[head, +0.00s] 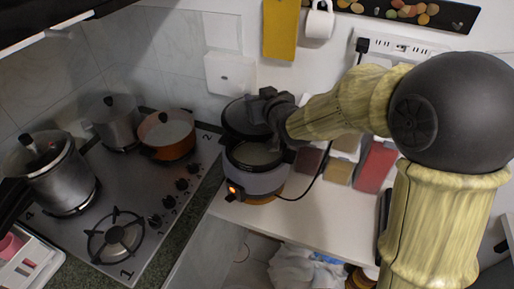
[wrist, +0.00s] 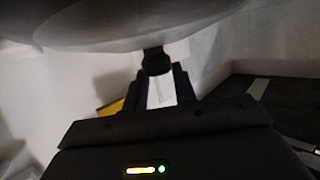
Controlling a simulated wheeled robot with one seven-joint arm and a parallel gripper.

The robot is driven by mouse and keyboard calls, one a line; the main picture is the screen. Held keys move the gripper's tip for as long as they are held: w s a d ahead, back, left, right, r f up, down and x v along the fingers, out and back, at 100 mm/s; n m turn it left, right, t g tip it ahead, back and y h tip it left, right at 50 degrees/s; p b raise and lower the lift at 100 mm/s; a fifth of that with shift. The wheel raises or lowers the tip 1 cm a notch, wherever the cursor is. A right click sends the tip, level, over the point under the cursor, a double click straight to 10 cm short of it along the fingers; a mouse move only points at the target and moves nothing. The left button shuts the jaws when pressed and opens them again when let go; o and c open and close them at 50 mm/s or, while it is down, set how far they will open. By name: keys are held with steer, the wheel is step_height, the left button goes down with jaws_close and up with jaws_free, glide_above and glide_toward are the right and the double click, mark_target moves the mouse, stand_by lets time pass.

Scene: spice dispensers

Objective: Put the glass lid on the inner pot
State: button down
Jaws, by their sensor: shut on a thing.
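The glass lid shows in the wrist view (wrist: 130,28) as a broad grey disc across the top, with its black knob (wrist: 156,60) at the fingertips. My gripper (head: 272,108), also in the wrist view (wrist: 157,78), is shut on that knob. In the head view the dark round lid (head: 240,118) is at the gripper's left, just above and behind the inner pot. Whether the lid touches the rim I cannot tell.
The cooker stands on the white counter (head: 310,215), its orange light lit and a black cable beside it. Red and tan spice dispensers (head: 374,166) stand to the right. The stove (head: 130,190) at left carries an orange pot (head: 167,140) and steel pots (head: 62,180).

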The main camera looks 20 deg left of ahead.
mark_target(258, 128)
steer(key=shift+w, duration=0.1)
steer(key=shift+f+p, duration=0.5)
steer(key=shift+f, duration=2.35)
steer(key=f, duration=0.4)
steer(key=shift+s+f+p, duration=0.25)
steer(key=shift+p, duration=0.1)
steer(key=c, duration=1.5)
jaws_free()
steer(key=shift+d+f, duration=0.1)
steer(key=shift+f, duration=0.05)
steer(key=o, duration=0.4)
steer(key=shift+r, duration=0.2)
